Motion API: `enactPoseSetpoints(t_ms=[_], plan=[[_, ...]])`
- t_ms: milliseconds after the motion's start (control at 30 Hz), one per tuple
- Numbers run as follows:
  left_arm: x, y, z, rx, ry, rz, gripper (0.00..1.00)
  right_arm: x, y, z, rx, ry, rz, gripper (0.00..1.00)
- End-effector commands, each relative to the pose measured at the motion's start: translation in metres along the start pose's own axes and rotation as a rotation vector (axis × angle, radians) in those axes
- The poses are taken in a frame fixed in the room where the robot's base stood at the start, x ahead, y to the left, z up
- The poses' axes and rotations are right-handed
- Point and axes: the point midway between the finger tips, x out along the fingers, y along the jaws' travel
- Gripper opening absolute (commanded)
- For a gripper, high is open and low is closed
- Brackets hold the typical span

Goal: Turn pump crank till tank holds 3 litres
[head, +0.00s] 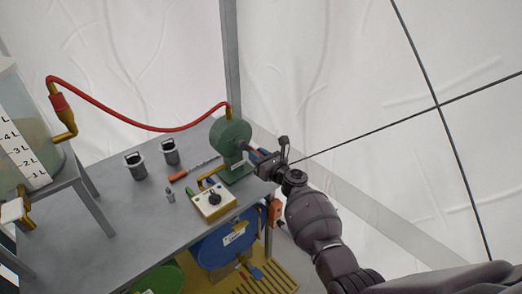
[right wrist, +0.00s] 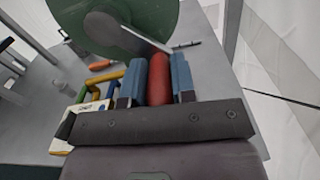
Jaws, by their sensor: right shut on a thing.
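The green pump (head: 231,137) stands at the table's right end; its round housing also fills the top of the right wrist view (right wrist: 110,22). A grey crank arm (right wrist: 143,38) reaches across to a red crank handle (right wrist: 159,78). My right gripper (head: 258,156) is shut on this handle, which lies between its two blue finger pads (right wrist: 158,82). The clear tank (head: 38,128) is at the left edge, with a white litre scale (head: 22,158) on its side. It looks tinted inside, but I cannot read the liquid level for certain. My left gripper is not in view.
A red hose (head: 150,127) links pump and tank. On the grey table (head: 130,215) are two grey canisters (head: 135,167) (head: 170,153), an orange-handled tool (head: 180,176) and a control box (head: 213,203) close to the pump. A blue drum (head: 222,249) stands below.

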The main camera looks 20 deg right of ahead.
Motion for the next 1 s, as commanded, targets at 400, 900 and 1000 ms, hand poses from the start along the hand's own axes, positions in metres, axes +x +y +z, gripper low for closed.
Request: enactPoseSetpoints(t_ms=[400,900,1000], plan=[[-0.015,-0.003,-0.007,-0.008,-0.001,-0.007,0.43,0.001,0.019,-0.009,0.383,-0.001,0.001,0.0],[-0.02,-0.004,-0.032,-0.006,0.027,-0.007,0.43,0.0,0.026,-0.015,0.647,0.0,0.001,0.0],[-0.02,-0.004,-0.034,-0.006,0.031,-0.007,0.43,0.0,0.027,-0.015,0.665,0.0,0.001,0.0]])
